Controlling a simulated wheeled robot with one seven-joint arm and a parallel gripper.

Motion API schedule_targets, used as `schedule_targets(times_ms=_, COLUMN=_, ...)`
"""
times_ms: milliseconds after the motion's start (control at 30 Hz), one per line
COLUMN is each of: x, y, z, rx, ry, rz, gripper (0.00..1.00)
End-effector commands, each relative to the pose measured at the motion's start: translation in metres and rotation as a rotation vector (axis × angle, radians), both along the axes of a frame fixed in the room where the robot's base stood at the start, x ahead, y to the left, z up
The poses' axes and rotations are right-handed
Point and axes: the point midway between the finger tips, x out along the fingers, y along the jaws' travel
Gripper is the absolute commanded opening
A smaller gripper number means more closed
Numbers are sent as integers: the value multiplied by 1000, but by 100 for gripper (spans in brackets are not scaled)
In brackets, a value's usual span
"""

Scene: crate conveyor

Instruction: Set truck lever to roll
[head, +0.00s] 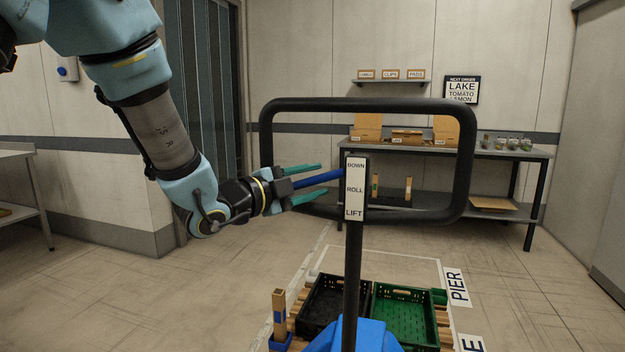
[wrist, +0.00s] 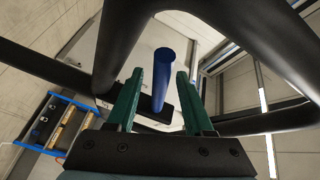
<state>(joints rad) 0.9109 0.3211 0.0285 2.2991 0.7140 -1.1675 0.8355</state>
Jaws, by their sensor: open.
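The truck lever (head: 318,178) is a blue rod. It sticks out to the left from a dark post with a white label plate (head: 354,200) reading DOWN at the top, ROLL in the middle and LIFT at the bottom. The lever meets the plate's edge between the DOWN and ROLL words. My gripper (head: 328,180) has two teal fingers, open, one on each side of the lever. In the wrist view the blue lever (wrist: 162,82) stands between the spread fingers, with a gap visible on both sides.
The truck's black handle loop (head: 366,105) surrounds the label plate, close to my gripper. Below are a black crate (head: 318,308) and a green crate (head: 403,318) on a wooden pallet. A bench (head: 470,152) with boxes and jars stands at the back. Open floor lies on both sides.

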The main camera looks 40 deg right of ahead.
Motion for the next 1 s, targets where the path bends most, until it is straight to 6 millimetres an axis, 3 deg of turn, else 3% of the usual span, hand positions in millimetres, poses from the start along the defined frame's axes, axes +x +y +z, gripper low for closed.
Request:
schedule_targets(times_ms=167, x=0, y=0, z=0, rx=0, ry=0, rz=0, gripper=52)
schedule_targets(times_ms=633, x=0, y=0, z=0, rx=0, ry=0, rz=1, gripper=0)
schedule_targets(times_ms=1000, x=0, y=1, z=0, rx=0, ry=0, rz=1, gripper=0)
